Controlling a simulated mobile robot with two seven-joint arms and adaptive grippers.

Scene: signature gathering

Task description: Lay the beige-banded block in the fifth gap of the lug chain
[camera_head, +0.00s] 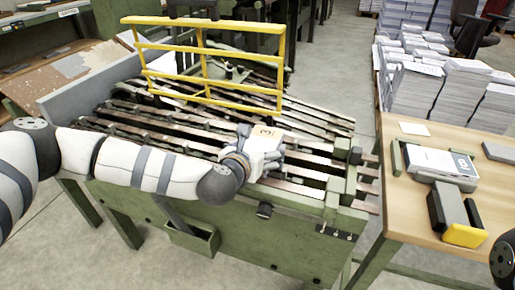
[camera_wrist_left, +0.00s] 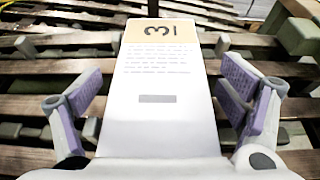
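The beige-banded block (camera_head: 264,140) is white, with a "3" on its beige end. It lies over the dark rails of the lug chain (camera_head: 300,178), near the chain's right end. In the left wrist view the block (camera_wrist_left: 160,100) lies flat, its beige end pointing away from me. My left gripper (camera_head: 256,160) is around it, with a purple-padded finger on each side. Both pads stand apart from the block's sides, so the gripper is open. The rails under the block are hidden, and I cannot tell which gap it is in. My right gripper is out of view.
A yellow guard frame (camera_head: 205,48) stands over the chain's back. Paper stacks (camera_head: 420,92) stand behind.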

